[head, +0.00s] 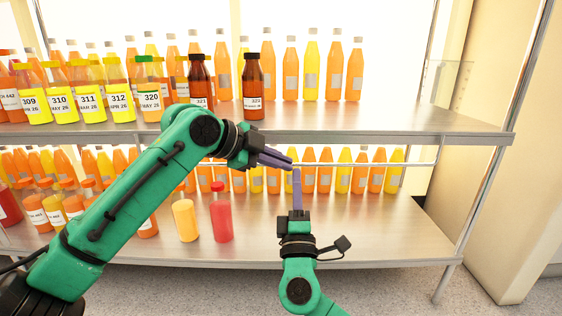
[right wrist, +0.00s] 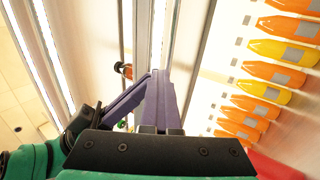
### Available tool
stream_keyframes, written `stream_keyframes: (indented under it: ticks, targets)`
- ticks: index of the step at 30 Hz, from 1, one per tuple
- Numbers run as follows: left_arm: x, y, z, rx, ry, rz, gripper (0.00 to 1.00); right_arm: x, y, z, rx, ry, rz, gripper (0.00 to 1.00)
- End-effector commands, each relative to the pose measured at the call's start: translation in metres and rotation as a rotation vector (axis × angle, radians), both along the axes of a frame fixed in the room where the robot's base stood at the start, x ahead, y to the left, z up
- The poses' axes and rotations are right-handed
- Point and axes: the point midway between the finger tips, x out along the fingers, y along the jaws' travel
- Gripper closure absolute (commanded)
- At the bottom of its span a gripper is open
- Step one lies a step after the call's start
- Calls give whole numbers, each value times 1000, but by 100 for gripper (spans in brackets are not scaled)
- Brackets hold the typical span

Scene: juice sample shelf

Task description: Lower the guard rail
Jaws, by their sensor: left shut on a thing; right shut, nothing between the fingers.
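The guard rail (head: 415,163) is a thin metal bar running across the front of the lower shelf level, below the upper shelf's edge and in front of the back row of bottles. My left gripper (head: 287,163) reaches in from the left and is shut on the rail near its middle; the fingers hide the exact contact. My right gripper (head: 297,172) points up just beside the left fingertips, shut and empty.
The upper shelf (head: 400,120) holds several juice bottles, including two dark brown ones. On the lower shelf (head: 380,225), a yellow-orange bottle (head: 185,220) and a red bottle (head: 221,218) stand near the front. The lower shelf's right front is clear. A post (head: 470,215) stands at right.

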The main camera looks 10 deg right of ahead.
Motion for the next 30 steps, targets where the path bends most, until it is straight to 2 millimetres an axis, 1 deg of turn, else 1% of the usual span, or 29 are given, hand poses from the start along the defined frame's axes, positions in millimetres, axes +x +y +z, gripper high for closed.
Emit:
stream_keyframes:
  ticks: [1, 2, 5, 6, 14, 17, 20, 27, 30]
  targets:
    - [2, 2, -5, 8, 5, 6, 100, -3, 4, 6, -4, -17, 7, 100]
    - [3, 2, -6, 9, 6, 7, 100, -4, 4, 7, -5, -18, 7, 100]
    - [2, 2, -6, 8, 7, 6, 100, -4, 4, 7, -4, -19, 8, 65]
    - [2, 1, -5, 8, 7, 6, 100, -3, 4, 6, -3, -18, 8, 58]
    - [2, 1, -4, 6, 5, 5, 100, -3, 3, 5, -3, -13, 5, 58]
    - [2, 1, -4, 5, 5, 5, 100, -7, 4, 1, -3, -11, 6, 58]
    - [1, 1, -3, 6, 4, 4, 100, -20, 7, -9, -2, -9, 6, 58]
    - [1, 1, -3, 6, 4, 4, 100, -74, 21, -44, -3, -7, 8, 58]
    - [1, 1, -3, 6, 4, 4, 100, -90, 25, -54, -3, -10, 7, 58]
